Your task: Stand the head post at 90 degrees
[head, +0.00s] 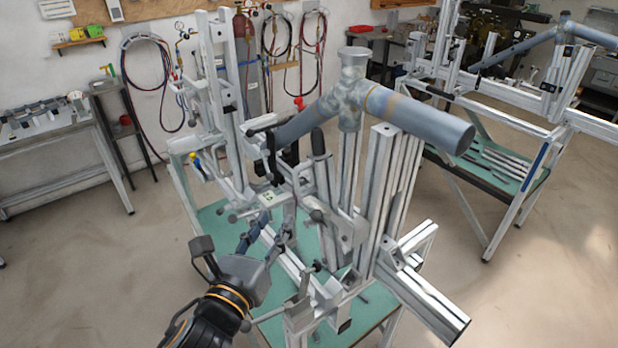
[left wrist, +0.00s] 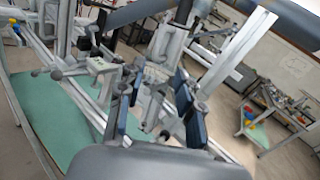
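The frame jig (head: 385,210) has several upright aluminium profiles on a green-topped table. A mottled grey tube joint (head: 352,92) sits at its top, with thick tubes running left and right. I cannot tell for sure which upright is the head post; the profile below the joint (head: 349,165) looks about upright. My left gripper (head: 268,232) reaches in from the lower left, among the jig's lower clamps and rails. In the left wrist view its two blue-padded fingers (left wrist: 158,90) stand apart, with jig parts visible behind the gap and nothing clearly held. My right gripper is out of view.
A white plate with green marks (head: 270,197) sits on the jig near my left gripper. Clamps and profiles crowd this area. A second jig table (head: 500,160) stands at the right, a workbench (head: 50,150) at the left. Floor between is clear.

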